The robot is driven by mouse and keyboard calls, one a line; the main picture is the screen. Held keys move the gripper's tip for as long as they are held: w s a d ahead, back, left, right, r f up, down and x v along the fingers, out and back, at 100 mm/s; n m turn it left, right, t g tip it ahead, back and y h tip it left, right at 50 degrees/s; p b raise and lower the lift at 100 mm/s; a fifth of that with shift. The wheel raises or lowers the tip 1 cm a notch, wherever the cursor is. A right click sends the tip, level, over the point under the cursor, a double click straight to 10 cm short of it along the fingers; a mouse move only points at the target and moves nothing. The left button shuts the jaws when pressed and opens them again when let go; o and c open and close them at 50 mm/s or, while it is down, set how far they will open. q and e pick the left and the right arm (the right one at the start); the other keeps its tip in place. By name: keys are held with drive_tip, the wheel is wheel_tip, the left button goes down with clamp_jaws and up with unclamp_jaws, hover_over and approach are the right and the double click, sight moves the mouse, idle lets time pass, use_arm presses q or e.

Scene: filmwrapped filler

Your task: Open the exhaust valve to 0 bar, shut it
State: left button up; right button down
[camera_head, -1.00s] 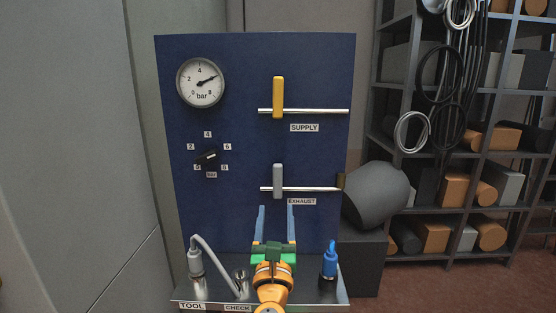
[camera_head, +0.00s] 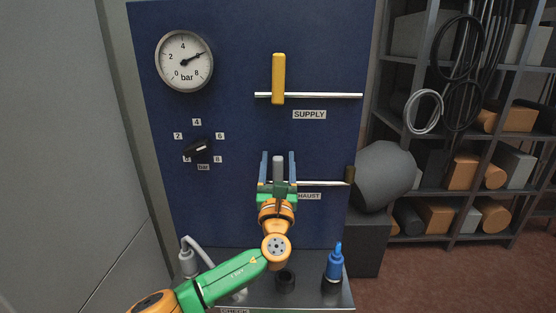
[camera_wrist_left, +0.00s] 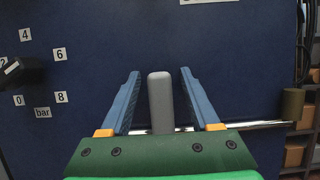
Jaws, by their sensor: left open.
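The grey exhaust valve handle (camera_head: 278,168) stands upright across its horizontal pipe (camera_head: 325,183), above the partly covered EXHAUST label (camera_head: 310,197). My left gripper (camera_head: 278,154) is open, with one blue finger on each side of the handle. In the left wrist view the handle (camera_wrist_left: 160,102) stands between the fingers, with a gap on both sides. The pressure gauge (camera_head: 184,62) has its needle pointing up and right, around 6 bar. My right gripper is not in view.
The yellow supply handle (camera_head: 278,78) stands upright above. A black knob (camera_head: 198,148) with a bar scale is at left. A blue-topped tool (camera_head: 334,264) and a white hose (camera_head: 195,258) are on the bottom shelf. A grey rounded body (camera_head: 383,175) stands right.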

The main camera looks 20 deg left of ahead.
use_arm(q)
drive_tip(key=shift+s+r, duration=0.15)
drive_tip(key=shift+s, duration=0.05)
drive_tip(key=shift+c, duration=0.4)
clamp_jaws()
idle(0.8)
